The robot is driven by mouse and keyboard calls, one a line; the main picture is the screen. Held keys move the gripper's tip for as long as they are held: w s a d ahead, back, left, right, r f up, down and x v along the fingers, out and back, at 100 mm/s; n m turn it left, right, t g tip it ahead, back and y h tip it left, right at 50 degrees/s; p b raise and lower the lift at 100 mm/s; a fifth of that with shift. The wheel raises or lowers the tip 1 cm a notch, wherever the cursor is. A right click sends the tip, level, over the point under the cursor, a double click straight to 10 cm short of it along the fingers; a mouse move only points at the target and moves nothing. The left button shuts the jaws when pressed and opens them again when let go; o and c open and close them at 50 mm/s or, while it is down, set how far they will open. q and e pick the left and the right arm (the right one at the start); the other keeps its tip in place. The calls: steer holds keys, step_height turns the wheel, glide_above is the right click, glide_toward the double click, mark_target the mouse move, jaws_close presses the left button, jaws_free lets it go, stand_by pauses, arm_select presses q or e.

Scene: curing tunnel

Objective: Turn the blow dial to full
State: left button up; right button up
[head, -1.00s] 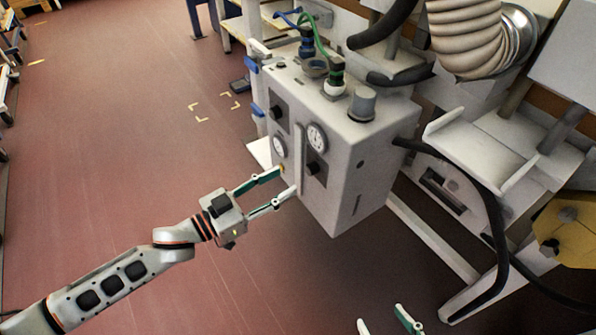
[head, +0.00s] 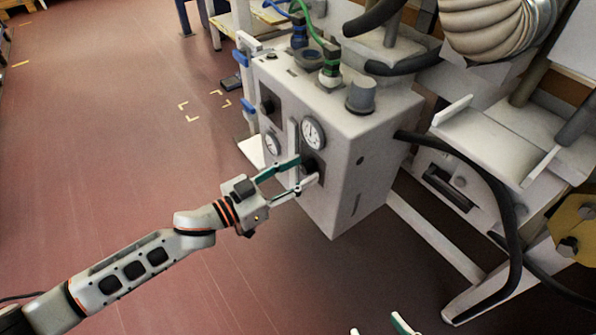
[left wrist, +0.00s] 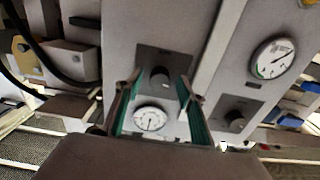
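A pale control box (head: 345,190) has two black dials on its front, each with a round white gauge. The right dial (head: 313,163) sits below its gauge (head: 313,133); the left dial (head: 268,105) sits above its gauge (head: 272,145). No readable label shows which is the blow dial. My left gripper (head: 307,170) is open, its fingertips at the right dial. In the left wrist view this dial (left wrist: 158,78) appears between the green-lined fingers (left wrist: 160,84), with gaps on both sides. My right gripper (head: 378,326) shows only as two parted fingertips at the bottom edge.
A grey cylinder (head: 361,94) and fittings with green and blue hoses (head: 330,66) stand on the box top. Black cables (head: 480,170) and a ribbed duct (head: 490,25) are to the right.

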arm_select(q)
steer(key=shift+c, duration=0.3)
steer(key=c, duration=1)
steer(key=shift+c, duration=0.2)
steer(key=shift+r, duration=0.1)
